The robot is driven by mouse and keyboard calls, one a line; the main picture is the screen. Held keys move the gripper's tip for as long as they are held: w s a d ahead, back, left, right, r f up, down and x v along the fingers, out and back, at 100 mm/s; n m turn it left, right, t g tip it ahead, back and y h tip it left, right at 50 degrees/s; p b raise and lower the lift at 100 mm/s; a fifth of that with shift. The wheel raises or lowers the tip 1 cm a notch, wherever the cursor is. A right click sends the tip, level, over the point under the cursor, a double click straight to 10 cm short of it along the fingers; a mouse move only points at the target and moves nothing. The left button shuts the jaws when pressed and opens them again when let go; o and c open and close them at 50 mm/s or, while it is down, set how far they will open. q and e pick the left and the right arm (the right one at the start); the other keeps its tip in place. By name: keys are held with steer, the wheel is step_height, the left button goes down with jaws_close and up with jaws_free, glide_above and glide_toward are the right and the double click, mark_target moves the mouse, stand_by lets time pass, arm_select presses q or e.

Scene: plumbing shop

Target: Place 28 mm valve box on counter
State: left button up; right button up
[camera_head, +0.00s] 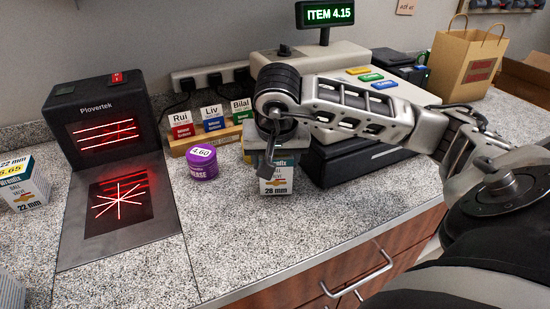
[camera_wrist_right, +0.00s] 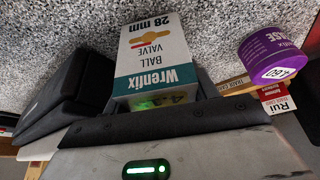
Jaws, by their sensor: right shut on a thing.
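The 28 mm valve box (camera_head: 276,184) is white and teal, with "28 mm" on its lower front. My right gripper (camera_head: 268,155) comes in from the right and is shut on its upper part. The box is upright at the granite counter (camera_head: 240,232); I cannot tell whether its base touches. In the right wrist view the box (camera_wrist_right: 152,52) shows its "Wrenfix ball valve 28 mm" face, beyond the gripper's dark edge. My left gripper is out of view.
A purple grease tub (camera_head: 202,166) stands just left of the box, before the name-card rack (camera_head: 206,140). The black-based till (camera_head: 350,160) is close on the right. A scanner (camera_head: 108,150) and a 22 mm valve box (camera_head: 22,185) are further left. The counter front is clear.

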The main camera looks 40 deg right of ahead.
steer(key=shift+f, duration=0.15)
steer(key=shift+f, duration=0.1)
steer(key=shift+f+b, duration=0.15)
steer(key=shift+b, duration=0.15)
steer(key=o, duration=1.3)
